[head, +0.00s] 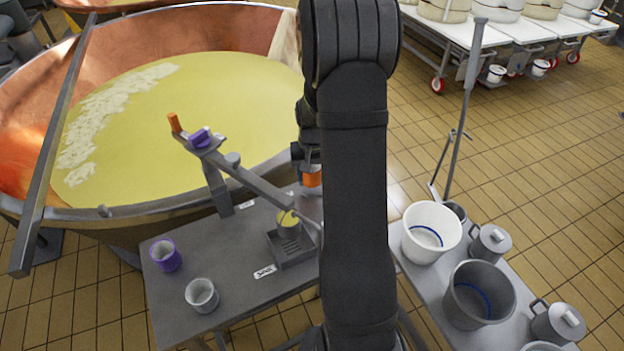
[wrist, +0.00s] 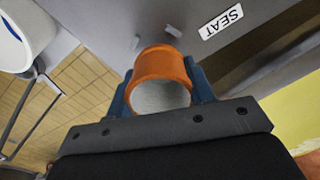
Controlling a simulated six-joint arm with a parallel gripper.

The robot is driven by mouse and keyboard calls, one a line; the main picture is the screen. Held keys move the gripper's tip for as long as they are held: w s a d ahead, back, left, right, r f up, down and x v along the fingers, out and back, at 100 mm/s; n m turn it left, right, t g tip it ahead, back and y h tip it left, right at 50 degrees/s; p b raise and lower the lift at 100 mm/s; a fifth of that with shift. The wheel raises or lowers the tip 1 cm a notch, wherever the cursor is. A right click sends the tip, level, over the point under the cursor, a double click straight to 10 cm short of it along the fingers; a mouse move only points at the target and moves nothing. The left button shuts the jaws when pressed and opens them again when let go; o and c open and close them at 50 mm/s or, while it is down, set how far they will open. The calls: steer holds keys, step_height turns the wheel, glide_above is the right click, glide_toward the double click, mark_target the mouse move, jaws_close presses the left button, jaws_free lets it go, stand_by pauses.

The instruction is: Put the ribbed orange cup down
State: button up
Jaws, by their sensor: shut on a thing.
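The orange cup (wrist: 160,64) is between the two blue fingers of my gripper (wrist: 162,85) in the wrist view, with its pale open mouth towards the camera. My gripper is shut on it. In the head view the orange cup (head: 312,177) shows as a small patch left of my arm, over the back part of the grey table (head: 215,250). My arm hides much of the gripper there. Whether the cup's base touches the table is hidden, and its ribs are too small to make out.
A purple cup (head: 165,256) and a grey cup (head: 202,296) stand on the table's left. A metal beam stand (head: 250,180) and a yellow cup (head: 288,222) by a slotted grey box (head: 292,250) are close by. The copper vat (head: 200,25) lies behind. A SEAT label (wrist: 221,22) marks the surface.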

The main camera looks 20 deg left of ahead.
steer(key=shift+f, duration=1.35)
steer(key=shift+f, duration=0.1)
steer(key=o, duration=1)
steer(key=shift+c, duration=0.2)
step_height(320, 180, up, 12)
step_height(320, 180, down, 13)
steer(key=shift+d+r, duration=0.1)
steer(key=shift+r, duration=2.4)
